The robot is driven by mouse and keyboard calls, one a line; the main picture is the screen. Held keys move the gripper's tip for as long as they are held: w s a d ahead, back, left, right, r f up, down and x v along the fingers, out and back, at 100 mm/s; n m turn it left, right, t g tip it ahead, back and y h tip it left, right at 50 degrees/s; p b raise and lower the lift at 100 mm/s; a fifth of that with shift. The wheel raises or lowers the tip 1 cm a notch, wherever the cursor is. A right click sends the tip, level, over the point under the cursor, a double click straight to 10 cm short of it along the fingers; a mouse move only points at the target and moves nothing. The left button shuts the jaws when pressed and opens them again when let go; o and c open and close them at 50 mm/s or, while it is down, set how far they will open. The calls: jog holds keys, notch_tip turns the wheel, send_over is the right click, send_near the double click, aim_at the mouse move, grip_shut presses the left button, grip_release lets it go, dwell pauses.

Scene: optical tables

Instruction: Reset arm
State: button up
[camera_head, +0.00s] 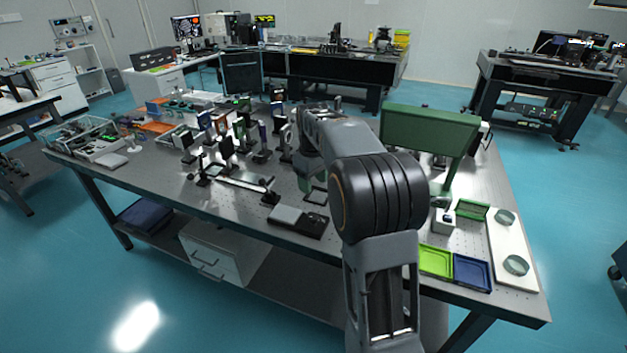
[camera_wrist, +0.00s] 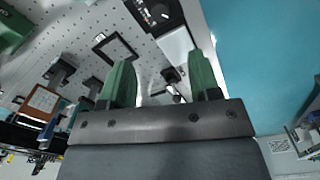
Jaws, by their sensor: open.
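My arm reaches forward over the optical table (camera_head: 250,200) in the head view, and its thick links hide part of the tabletop. My gripper (camera_wrist: 162,76) shows in the wrist view as two green fingers set well apart. It is open, with nothing held between the fingers. The perforated tabletop (camera_wrist: 75,30) lies beyond the fingertips, with a dark square frame (camera_wrist: 115,48) on it. In the head view only a small green part of the gripper shows left of the arm.
Several upright optical mounts stand left of the arm. A green panel (camera_head: 428,130) stands right of it. A lime tray (camera_head: 436,261), a blue tray (camera_head: 472,272) and a white board (camera_head: 508,250) lie near the front right edge. Blue floor (camera_head: 60,270) surrounds the table.

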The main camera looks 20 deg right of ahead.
dwell(0.3)
jog(key=s+a+f+m+t, duration=0.1)
jog(key=s+a, duration=0.4)
jog(key=s, duration=0.6)
jog(key=s+a+f+m+t, duration=0.1)
jog(key=s+a, duration=0.4)
jog(key=s, duration=0.6)
jog(key=shift+a+f+m+t, duration=0.4)
jog(key=shift+m+t, duration=0.4)
jog(key=shift+m, duration=0.3)
